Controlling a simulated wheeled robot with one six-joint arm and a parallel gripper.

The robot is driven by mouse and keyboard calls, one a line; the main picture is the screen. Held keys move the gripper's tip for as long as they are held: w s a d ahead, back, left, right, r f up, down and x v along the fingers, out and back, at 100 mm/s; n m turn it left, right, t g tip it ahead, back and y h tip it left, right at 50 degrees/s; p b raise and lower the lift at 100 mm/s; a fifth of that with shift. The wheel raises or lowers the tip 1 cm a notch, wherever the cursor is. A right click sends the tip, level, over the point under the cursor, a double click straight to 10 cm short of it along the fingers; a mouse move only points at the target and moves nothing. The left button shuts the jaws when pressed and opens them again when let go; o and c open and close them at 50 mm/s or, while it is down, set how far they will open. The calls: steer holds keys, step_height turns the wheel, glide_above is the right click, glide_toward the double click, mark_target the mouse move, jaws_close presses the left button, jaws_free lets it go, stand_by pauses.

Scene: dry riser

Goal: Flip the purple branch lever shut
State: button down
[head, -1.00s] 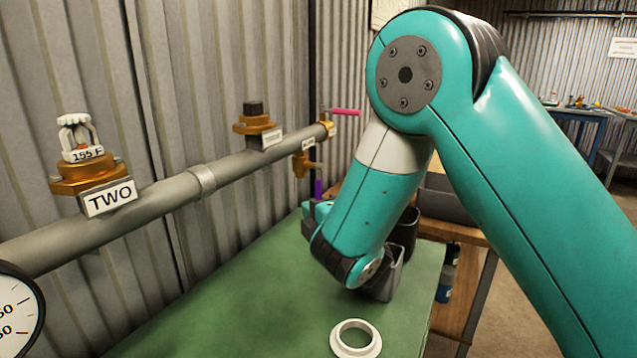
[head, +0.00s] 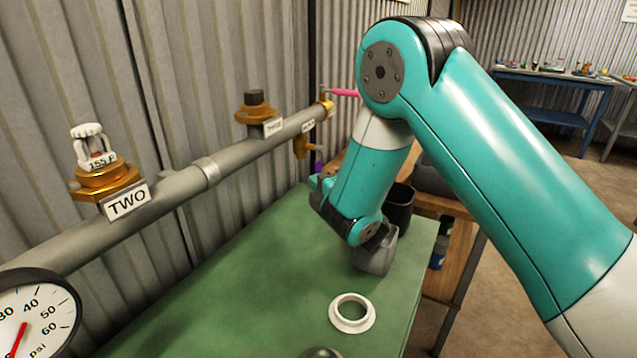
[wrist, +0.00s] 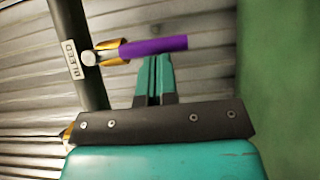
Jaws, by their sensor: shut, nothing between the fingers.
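The purple branch lever (wrist: 153,46) sits on a brass valve (wrist: 110,52) beside the grey pipe with the BLEED tag. It points away from the pipe, towards the green table, roughly square to the pipe. In the head view only a sliver of the lever (head: 319,167) shows below the brass valve (head: 302,146); my arm hides part of that area. My gripper (wrist: 155,62) is shut and empty, its fingertips at the lower edge of the lever near its middle in the wrist view. I cannot tell whether they touch. In the head view my arm hides the fingers.
The grey pipe (head: 250,150) runs along the corrugated wall, with a TWO tag, a sprinkler head (head: 95,150), a gauge (head: 35,315) and a pink lever (head: 344,93).

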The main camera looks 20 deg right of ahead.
steer(key=shift+w+d+f+n+t+b, duration=0.15)
steer(key=shift+w+d+n+t+b, duration=0.35)
steer(key=shift+b, duration=0.7)
steer(key=shift+s+a+y, duration=0.2)
steer(key=shift+y, duration=0.1)
step_height(320, 180, up, 20)
steer(key=p, duration=2)
